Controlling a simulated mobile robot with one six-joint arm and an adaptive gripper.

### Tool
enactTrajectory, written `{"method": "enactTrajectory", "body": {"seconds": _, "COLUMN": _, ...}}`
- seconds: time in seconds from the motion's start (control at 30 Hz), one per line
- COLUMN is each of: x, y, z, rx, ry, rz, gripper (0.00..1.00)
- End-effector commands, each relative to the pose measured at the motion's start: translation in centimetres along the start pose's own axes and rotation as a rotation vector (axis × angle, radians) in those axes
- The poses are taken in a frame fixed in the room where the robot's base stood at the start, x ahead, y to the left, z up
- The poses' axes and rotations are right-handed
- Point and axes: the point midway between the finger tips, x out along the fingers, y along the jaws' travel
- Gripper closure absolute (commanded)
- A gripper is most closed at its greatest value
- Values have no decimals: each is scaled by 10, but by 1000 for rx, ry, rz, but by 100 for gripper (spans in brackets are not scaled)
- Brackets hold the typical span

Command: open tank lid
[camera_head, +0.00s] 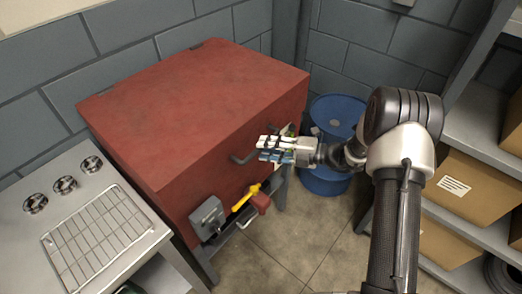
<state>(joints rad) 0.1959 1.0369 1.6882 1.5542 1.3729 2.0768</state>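The tank is a big red box (185,150) with a flat closed lid (200,90) on top, standing on legs against the grey wall. A dark handle (243,158) sticks out of its front face. My gripper (265,149) is in front of that face, just right of the handle, with its fingers pointing left. The fingers look spread one above the other. I cannot tell whether they touch the handle, and nothing shows clearly between them.
A yellow lever with a red part (258,202) and a grey box (207,217) sit low on the tank front. A steel counter with a wire rack (100,235) is at left. A blue barrel (335,115) stands behind my arm. Shelves with cardboard boxes (465,190) are at right.

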Motion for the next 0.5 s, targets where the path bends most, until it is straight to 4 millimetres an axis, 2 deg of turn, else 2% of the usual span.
{"method": "enactTrajectory", "body": {"seconds": 0.1, "x": 16, "y": -1, "z": 0, "rx": -2, "ry": 2, "rz": 0, "gripper": 65}}
{"method": "enactTrajectory", "body": {"seconds": 0.2, "x": 23, "y": 0, "z": 0, "rx": -2, "ry": 0, "rz": 0, "gripper": 65}}
{"method": "enactTrajectory", "body": {"seconds": 0.5, "x": 26, "y": 1, "z": 0, "rx": -2, "ry": 0, "rz": 0, "gripper": 65}}
